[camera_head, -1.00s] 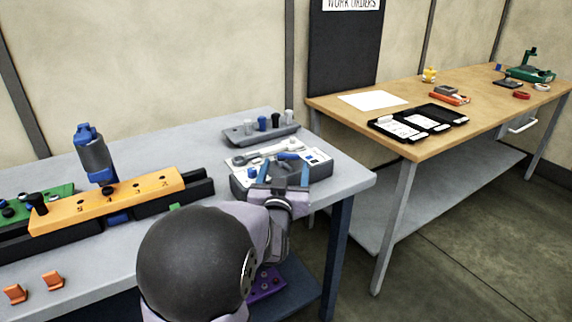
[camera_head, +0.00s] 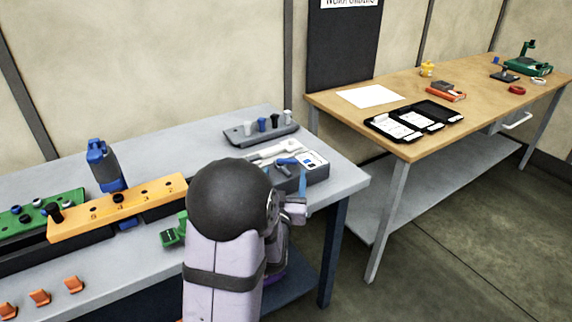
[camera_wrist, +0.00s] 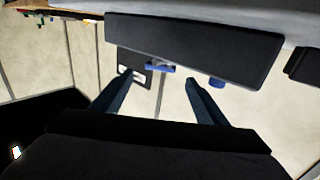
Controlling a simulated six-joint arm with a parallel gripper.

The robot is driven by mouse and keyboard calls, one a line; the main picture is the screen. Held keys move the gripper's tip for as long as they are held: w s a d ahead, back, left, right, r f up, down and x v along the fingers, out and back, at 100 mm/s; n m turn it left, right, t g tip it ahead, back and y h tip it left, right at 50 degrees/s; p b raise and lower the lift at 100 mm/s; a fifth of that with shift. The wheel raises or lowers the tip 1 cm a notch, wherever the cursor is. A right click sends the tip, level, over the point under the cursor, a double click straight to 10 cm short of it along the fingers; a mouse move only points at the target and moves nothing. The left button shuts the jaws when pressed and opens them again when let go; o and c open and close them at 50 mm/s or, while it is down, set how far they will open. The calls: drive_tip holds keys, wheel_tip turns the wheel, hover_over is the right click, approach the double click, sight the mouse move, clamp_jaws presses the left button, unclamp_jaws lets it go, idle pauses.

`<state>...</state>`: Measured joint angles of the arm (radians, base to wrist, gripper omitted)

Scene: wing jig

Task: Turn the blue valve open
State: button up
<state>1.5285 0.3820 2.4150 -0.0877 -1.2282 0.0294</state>
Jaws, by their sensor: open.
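A blue valve handle (camera_head: 287,161) is on top of a grey box (camera_head: 316,172) at the right end of the grey bench. The handle (camera_wrist: 160,67) also shows in the wrist view, where it sticks out past the edge of the dark box (camera_wrist: 200,42), roughly between my fingertips in the picture. My gripper (camera_wrist: 160,76) is open and empty. Its fingers appear apart from the handle, but the exact distance cannot be told. In the head view my arm hides most of the gripper and the front of the box. A blue knob (camera_wrist: 217,83) shows right of the handle.
A grey rack (camera_head: 262,134) with several pegs stands behind the box. An orange bar (camera_head: 150,198) and a blue-and-grey tool (camera_head: 104,165) are at left. Small orange clips (camera_head: 40,298) lie at the front left. A wooden table (camera_head: 400,95) stands at right.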

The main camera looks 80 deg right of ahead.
sight(286, 161)
drive_tip(key=shift+w+d+p, duration=0.2)
drive_tip(key=shift+d+p, duration=0.05)
drive_tip(key=shift+d, duration=1.1)
drive_tip(key=shift+w+d+p, duration=0.15)
drive_tip(key=shift+d+p, duration=0.1)
drive_tip(key=shift+d, duration=1.1)
drive_tip(key=c, duration=1.1)
drive_tip(key=shift+o, duration=0.2)
drive_tip(key=shift+w+g+b, duration=0.15)
drive_tip(key=shift+g+b, duration=0.15)
drive_tip(key=shift+a+m+g, duration=0.1)
drive_tip(key=shift+m+g, duration=0.2)
drive_tip(key=shift+m, duration=0.1)
drive_tip(key=shift+w+a+m+g+b, duration=0.15)
drive_tip(key=shift+m+g+b, duration=0.3)
drive_tip(key=shift+g, duration=0.45)
drive_tip(key=shift+w+m+g+b, duration=0.1)
drive_tip(key=shift+m+g+b, duration=0.15)
drive_tip(key=shift+m+g, duration=0.55)
drive_tip(key=shift+r, duration=0.1)
